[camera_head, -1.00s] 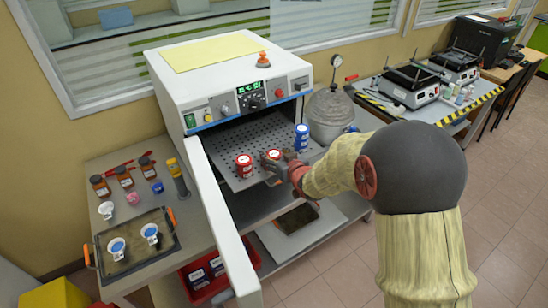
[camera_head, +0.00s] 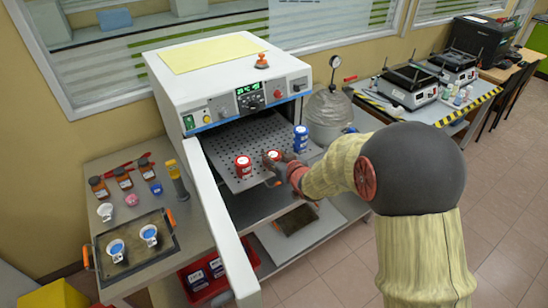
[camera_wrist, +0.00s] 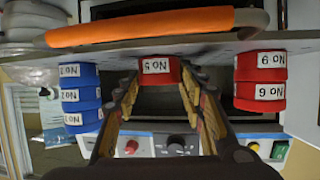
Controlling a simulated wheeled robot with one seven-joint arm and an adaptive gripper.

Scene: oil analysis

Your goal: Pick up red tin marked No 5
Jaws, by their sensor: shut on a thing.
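The red tin marked No 5 (camera_wrist: 158,68) stands on the perforated oven shelf (camera_head: 232,138), between two stacks of tins. In the wrist view it appears upside down, with its white label facing me. My gripper (camera_wrist: 160,85) has one finger on each side of it and is shut on it. In the head view the tin (camera_head: 274,155) shows at the tip of my gripper (camera_head: 277,161), which partly hides it. I see no clear gap between tin and shelf.
A stack of red tins (camera_head: 243,165) stands left of it, and a stack of blue tins (camera_head: 300,138) stands right. The open oven door (camera_head: 222,220) is on the left. A metal pressure vessel (camera_head: 328,117) is right of the oven.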

